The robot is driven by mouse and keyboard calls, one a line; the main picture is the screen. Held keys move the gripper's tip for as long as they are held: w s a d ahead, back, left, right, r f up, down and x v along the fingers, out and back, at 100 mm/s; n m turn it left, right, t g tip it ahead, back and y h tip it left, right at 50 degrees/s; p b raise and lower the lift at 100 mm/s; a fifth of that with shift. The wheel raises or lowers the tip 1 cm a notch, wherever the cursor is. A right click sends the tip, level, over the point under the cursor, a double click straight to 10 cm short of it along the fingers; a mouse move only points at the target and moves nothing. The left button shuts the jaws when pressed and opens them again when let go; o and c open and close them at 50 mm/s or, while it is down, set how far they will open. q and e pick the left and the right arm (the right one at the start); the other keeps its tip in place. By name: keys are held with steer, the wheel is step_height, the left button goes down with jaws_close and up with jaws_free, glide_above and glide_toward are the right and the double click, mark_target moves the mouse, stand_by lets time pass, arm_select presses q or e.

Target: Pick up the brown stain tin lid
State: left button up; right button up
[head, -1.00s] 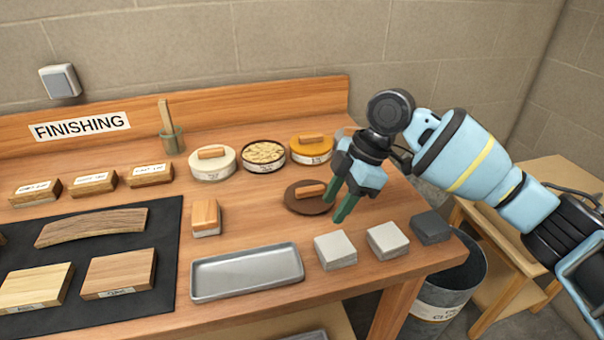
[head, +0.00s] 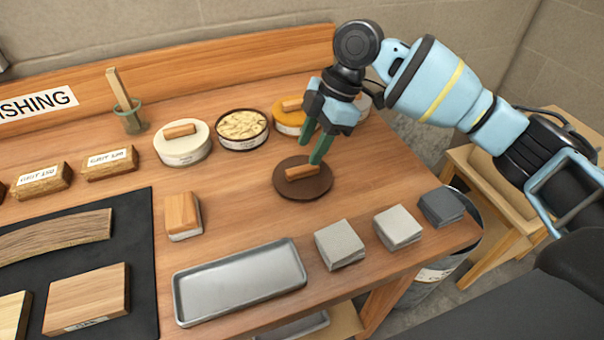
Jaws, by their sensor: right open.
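The brown stain tin lid (head: 308,189) is a dark brown disc lying flat on the bench, with a wooden bar handle (head: 301,173) across its top. My right gripper (head: 309,154) is open, its green fingers pointing down just behind and above the handle. One fingertip appears very near the handle's right end; I cannot tell whether it touches. Nothing is between the fingers. My left gripper is not in view.
A white-lidded tin (head: 183,150), an open tin with pale contents (head: 242,127) and an orange-lidded tin (head: 287,122) stand behind the lid. Another pale tin (head: 363,101) is partly hidden behind my gripper. A metal tray (head: 240,279) and sanding blocks (head: 340,243) lie in front.

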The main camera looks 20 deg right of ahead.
mark_target(303, 168)
steer(key=shift+x, duration=2.6)
steer(key=shift+s+d, duration=0.1)
steer(key=shift+d, duration=0.05)
steer(key=shift+c, duration=0.4)
jaws_close()
